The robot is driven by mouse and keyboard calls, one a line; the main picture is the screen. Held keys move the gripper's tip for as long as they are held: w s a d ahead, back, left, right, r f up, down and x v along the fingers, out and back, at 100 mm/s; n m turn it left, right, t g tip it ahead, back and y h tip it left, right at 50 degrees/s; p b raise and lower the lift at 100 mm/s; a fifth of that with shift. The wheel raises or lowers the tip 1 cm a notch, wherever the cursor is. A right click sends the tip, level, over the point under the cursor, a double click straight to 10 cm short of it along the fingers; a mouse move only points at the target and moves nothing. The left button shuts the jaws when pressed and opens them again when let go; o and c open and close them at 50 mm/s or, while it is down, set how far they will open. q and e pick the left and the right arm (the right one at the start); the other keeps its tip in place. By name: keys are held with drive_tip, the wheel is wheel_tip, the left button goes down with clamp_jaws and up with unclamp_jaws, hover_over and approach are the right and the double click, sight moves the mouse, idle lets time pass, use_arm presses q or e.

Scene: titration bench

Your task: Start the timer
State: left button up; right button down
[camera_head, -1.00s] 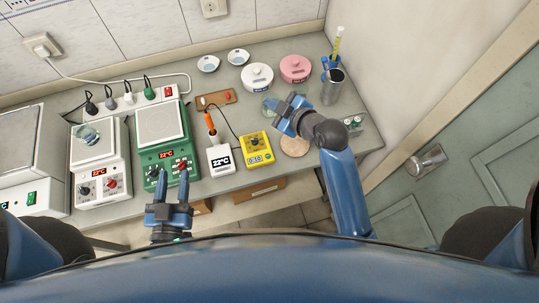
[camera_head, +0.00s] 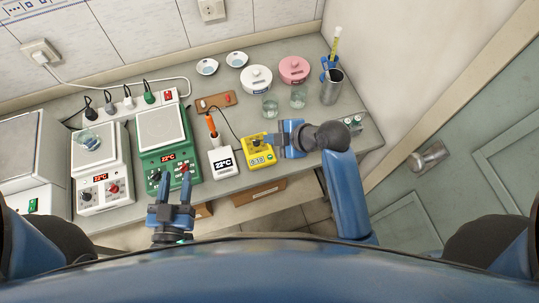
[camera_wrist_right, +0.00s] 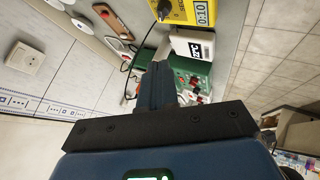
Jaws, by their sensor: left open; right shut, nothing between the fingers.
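The timer is a yellow box (camera_head: 258,152) with a dark knob and a display reading 0:10. It stands near the front edge of the bench, right of a white thermometer unit. My right gripper (camera_head: 270,140) is shut and empty, with its fingertips at the timer's right side, close to the knob; I cannot tell whether they touch. In the right wrist view, the timer (camera_wrist_right: 186,10) is at the top, beyond the shut fingers (camera_wrist_right: 158,72). My left gripper (camera_head: 175,186) is open and empty, at the front of the green hotplate.
The green hotplate (camera_head: 163,130) and a white one (camera_head: 100,160) stand to the left. The white thermometer unit (camera_head: 222,162) sits beside the timer. Two glass beakers (camera_head: 270,105) (camera_head: 298,97), lidded pots (camera_head: 256,79) and a metal cup (camera_head: 332,88) stand behind my right gripper.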

sight(263, 154)
wheel_tip(263, 154, down, 7)
drive_tip(key=b, duration=0.6)
drive_tip(key=shift+d, duration=0.1)
drive_tip(key=shift+f+b, duration=0.65)
drive_tip(key=shift+f, duration=0.25)
drive_tip(key=shift+f, duration=0.1)
idle(1.1)
drive_tip(key=shift+f+b, duration=0.3)
drive_tip(key=shift+f, duration=0.35)
idle(0.7)
idle(0.4)
drive_tip(key=shift+r+p, duration=0.5)
drive_tip(key=shift+r, duration=0.3)
